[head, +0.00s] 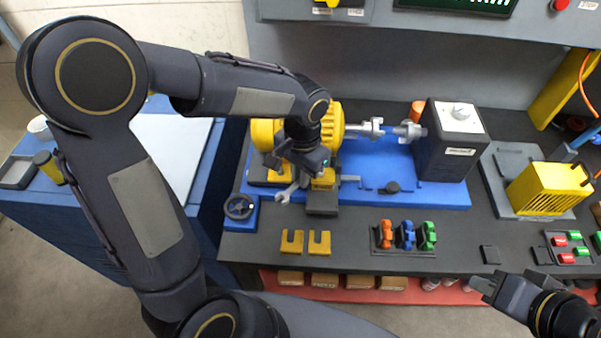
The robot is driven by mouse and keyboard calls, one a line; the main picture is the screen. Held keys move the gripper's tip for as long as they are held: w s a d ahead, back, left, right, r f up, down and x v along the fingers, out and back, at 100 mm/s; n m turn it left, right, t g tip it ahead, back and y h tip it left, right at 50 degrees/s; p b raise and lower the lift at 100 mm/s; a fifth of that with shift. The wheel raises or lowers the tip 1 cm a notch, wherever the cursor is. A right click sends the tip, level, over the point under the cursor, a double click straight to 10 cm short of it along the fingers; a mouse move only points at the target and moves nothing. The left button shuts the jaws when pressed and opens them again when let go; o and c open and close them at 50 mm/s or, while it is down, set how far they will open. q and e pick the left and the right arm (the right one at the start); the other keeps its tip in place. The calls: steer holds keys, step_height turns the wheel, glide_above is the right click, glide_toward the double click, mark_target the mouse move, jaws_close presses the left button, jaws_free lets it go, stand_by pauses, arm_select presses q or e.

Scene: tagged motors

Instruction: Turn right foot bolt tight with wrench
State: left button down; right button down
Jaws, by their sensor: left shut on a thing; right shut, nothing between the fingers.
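A yellow motor (334,128) sits on the blue base plate (425,193), partly hidden behind my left arm. A silver wrench (286,194) sticks out below my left gripper (303,172), its open end pointing down and left. My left gripper is shut on the wrench, close in front of the motor's foot area. The foot bolts are hidden or too small to make out, so I cannot tell whether the wrench touches one. My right gripper (482,285) is shut and empty at the lower right, near the bench's front edge.
A dark box with a knob (449,140) stands right of the motor's shaft. Yellow slotted blocks (292,242), coloured clips (407,236) and a handwheel (239,207) sit near the bench front. A yellow caged unit (549,190) stands at the right.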

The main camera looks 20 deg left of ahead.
arm_select(q)
steer(key=shift+r, duration=0.15)
step_height(320, 180, up, 5)
steer(key=p, duration=0.4)
